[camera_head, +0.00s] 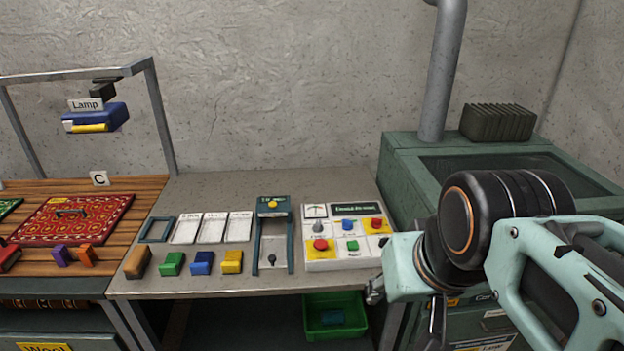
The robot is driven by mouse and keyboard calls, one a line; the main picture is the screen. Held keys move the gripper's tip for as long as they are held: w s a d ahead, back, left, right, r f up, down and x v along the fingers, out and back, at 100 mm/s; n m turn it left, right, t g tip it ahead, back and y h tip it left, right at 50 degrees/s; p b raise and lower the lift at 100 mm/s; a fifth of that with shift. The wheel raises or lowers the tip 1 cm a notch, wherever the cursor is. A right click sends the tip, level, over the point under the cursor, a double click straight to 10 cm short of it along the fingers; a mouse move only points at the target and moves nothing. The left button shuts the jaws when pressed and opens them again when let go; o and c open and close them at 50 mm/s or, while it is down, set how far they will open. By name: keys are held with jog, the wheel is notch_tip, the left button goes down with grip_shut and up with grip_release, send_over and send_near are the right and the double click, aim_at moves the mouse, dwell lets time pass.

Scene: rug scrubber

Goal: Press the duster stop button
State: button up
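A white control panel (322,266) sits at the right end of the grey table. It carries a large red button (320,245) on yellow, a green button (352,245), a blue button (347,224) and a smaller red button (376,223) on yellow. The labels are too small to read, so I cannot tell which is the duster stop button. My gripper (376,291) is just right of and below the panel in the picture, mostly hidden by my arm. Its fingers are unclear and I see nothing held.
Left of the panel stand a frame with a small lever (272,259) and several coloured blocks. A green machine (395,165) with a pipe (444,70) is behind my arm. A green bin (335,335) is below the table. A lamp (95,117) hangs at left.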

grip_shut()
dwell(1.4)
